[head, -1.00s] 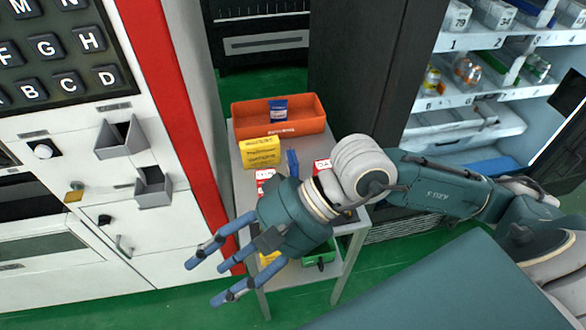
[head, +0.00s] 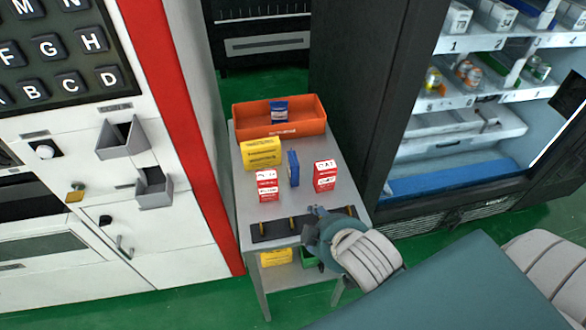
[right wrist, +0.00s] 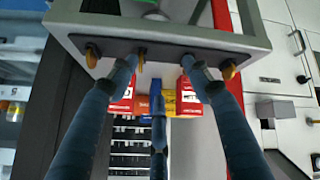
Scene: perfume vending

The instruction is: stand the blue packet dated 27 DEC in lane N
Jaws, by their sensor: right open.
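A narrow blue packet (head: 293,168) stands on the small grey table (head: 328,200) between two red-and-white packets. Another blue packet (head: 279,112) stands in the orange bin (head: 300,131) at the table's back. I cannot read a date on either. My right gripper (head: 318,213) is at the table's front edge by the dark strip, its fingers mostly hidden behind my wrist. In the right wrist view my right gripper (right wrist: 158,75) is open and empty, fingers spread, with red, blue and yellow packets beyond. My left gripper is out of view.
A yellow packet (head: 262,153) and red packets (head: 267,186) (head: 325,175) flank the blue one. A dark strip with hooks (head: 270,230) lines the table's front. An open cabinet with numbered lanes (head: 480,45) is right; a lettered keypad (head: 52,50) is left.

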